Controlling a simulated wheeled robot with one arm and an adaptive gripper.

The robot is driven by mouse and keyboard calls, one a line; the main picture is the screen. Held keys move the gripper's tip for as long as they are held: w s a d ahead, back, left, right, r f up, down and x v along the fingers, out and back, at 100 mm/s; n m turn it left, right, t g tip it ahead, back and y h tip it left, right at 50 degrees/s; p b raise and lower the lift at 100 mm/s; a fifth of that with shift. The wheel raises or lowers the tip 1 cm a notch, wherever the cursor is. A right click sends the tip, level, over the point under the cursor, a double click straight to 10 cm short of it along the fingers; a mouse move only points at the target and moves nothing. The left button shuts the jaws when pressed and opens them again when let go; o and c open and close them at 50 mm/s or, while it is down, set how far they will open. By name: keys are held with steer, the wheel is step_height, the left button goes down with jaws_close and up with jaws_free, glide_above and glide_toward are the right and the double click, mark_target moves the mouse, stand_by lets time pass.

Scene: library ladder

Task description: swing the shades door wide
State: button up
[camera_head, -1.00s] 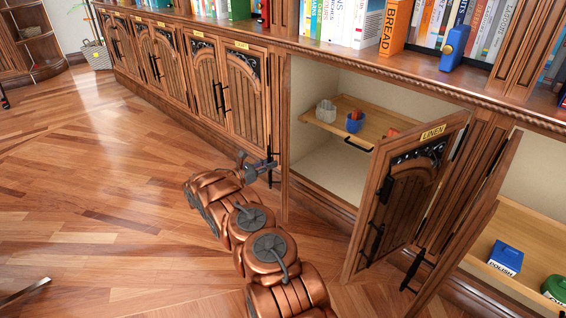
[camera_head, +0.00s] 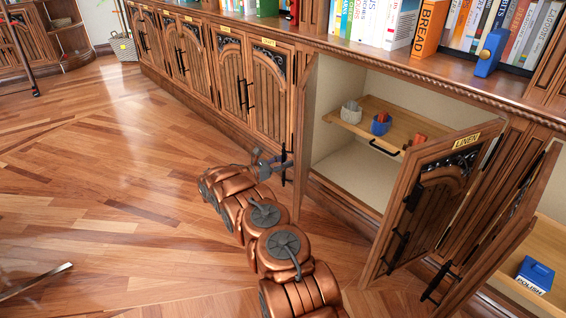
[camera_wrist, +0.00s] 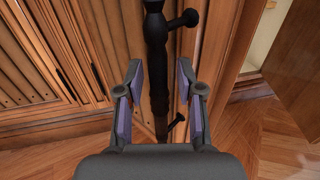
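One door (camera_head: 304,130) left of the open cabinet stands out from the front and shows nearly edge-on. Its label is hidden, so I cannot confirm it is the shades door. Its black vertical handle (camera_head: 284,165) is on the face turned left. My gripper (camera_head: 270,166) is at this handle. In the wrist view, the handle (camera_wrist: 156,75) runs between the two fingers of my gripper (camera_wrist: 160,95), with gaps visible on both sides. The fingers are apart. The wooden panelled door face (camera_wrist: 50,60) fills the left of that view.
The linen door (camera_head: 430,205) stands open at right. Between the two doors, a pull-out shelf (camera_head: 408,118) holds small cups. A further open door and a blue polish box (camera_head: 535,275) are at far right. Closed doors (camera_head: 230,80) line the left. The floor (camera_head: 110,180) is clear there.

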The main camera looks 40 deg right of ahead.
steer(key=shift+a, duration=0.1)
steer(key=v, duration=1.1)
steer(key=shift+w+a, duration=0.2)
steer(key=shift+a, duration=0.2)
